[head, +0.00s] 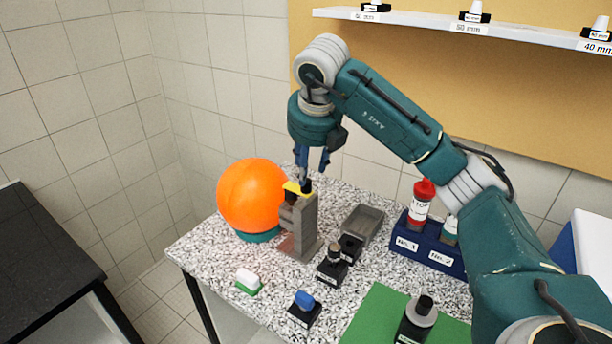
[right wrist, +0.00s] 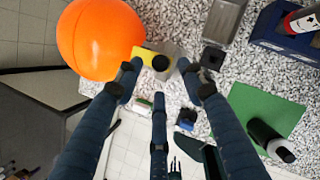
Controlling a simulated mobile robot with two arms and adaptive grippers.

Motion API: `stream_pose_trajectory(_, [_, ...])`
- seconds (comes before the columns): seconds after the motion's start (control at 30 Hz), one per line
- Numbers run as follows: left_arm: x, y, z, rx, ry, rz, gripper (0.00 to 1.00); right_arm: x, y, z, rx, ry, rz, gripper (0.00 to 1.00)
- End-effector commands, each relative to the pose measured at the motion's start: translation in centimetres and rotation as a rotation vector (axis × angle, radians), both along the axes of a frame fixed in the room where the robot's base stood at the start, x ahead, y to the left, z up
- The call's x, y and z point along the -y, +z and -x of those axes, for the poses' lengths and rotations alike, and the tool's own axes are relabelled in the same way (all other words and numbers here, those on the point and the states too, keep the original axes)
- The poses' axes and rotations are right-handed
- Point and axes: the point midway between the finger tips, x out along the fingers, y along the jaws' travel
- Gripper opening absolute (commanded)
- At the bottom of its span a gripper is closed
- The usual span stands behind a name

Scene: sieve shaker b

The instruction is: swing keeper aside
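The yellow keeper (head: 292,187), with a dark knob (head: 307,185) at its end, lies on top of a grey upright post (head: 305,225) on the speckled table. In the right wrist view the yellow keeper (right wrist: 147,58) shows between the fingertips. My right gripper (head: 312,170) points down just above the post top. Its fingers (right wrist: 160,78) are spread, with the keeper and knob between them; I cannot tell whether any finger touches.
A large orange ball (head: 252,195) stands close left of the post. A grey tray (head: 362,224), small black-based pieces (head: 333,265), a blue-topped piece (head: 304,305) and a green-and-white piece (head: 248,281) stand around. A blue bottle rack (head: 432,245) and green mat (head: 375,315) lie right.

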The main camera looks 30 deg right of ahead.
Motion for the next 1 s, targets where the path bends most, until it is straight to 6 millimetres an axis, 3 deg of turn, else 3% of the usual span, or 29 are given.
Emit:
stream_pose_trajectory(0.3, [0.0,1.7,0.0,0.000,0.000,0.000,0.40,0.7,-4.2,-1.6,-0.002,-0.001,-0.001,0.40])
stream_pose_trajectory(0.67, [0.0,1.7,0.0,0.000,0.000,0.000,0.40,0.7,-4.9,-1.9,0.001,0.002,-0.001,0.40])
stream_pose_trajectory(0.7, [0.0,1.7,0.0,0.000,0.000,0.000,0.40,0.7,-4.9,-1.9,0.001,0.002,-0.001,0.38])
stream_pose_trajectory(0.9, [0.0,1.7,0.0,0.000,0.000,0.000,0.40,0.8,-4.8,-1.9,0.002,0.000,0.000,0.00])
stream_pose_trajectory(1.0, [0.0,1.7,0.0,0.000,0.000,0.000,0.40,0.9,-4.8,-2.0,0.004,-0.001,0.000,0.00])
